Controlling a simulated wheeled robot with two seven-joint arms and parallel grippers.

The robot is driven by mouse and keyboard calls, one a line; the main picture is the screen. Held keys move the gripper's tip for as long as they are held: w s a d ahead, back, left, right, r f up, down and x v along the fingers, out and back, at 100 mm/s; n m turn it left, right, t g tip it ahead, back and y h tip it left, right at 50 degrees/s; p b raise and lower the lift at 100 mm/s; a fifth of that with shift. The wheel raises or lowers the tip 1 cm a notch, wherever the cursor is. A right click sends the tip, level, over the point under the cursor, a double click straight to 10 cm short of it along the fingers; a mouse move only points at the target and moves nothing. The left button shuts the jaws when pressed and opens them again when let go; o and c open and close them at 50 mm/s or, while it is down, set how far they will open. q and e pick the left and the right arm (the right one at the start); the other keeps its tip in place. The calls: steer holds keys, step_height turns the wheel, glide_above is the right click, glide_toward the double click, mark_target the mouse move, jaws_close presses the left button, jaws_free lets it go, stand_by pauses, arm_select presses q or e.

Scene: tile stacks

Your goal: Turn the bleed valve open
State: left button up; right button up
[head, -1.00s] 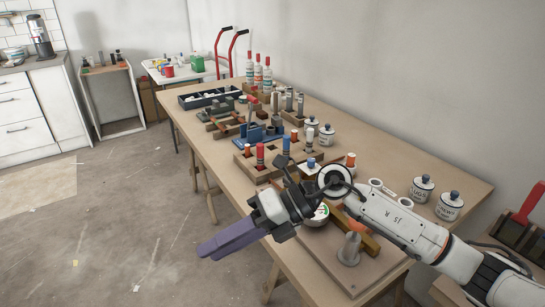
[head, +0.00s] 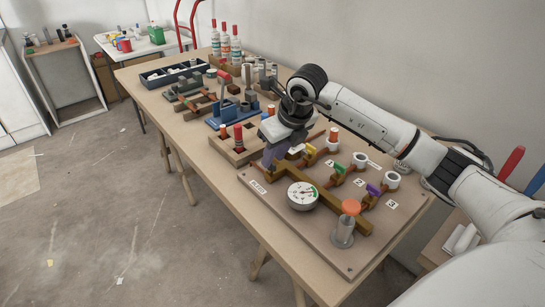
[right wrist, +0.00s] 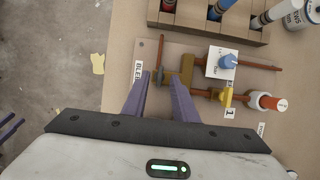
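The BLEED label (head: 257,187) lies at the left end of the board; it also shows in the right wrist view (right wrist: 138,71). In the head view my right gripper hides that spot. My right gripper (right wrist: 161,92) is open, its purple fingers apart with nothing held, pointing at the lever's near end. Contact cannot be told. It also shows in the head view (head: 275,155). Purple fingers at the right wrist view's left edge may be my left gripper (right wrist: 10,128).
A yellow handle (right wrist: 228,97) and blue knob (right wrist: 229,62) lie right of the gripper. A wooden block (head: 232,146) stands behind.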

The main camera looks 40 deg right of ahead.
steer(key=shift+x, duration=0.95)
jaws_close()
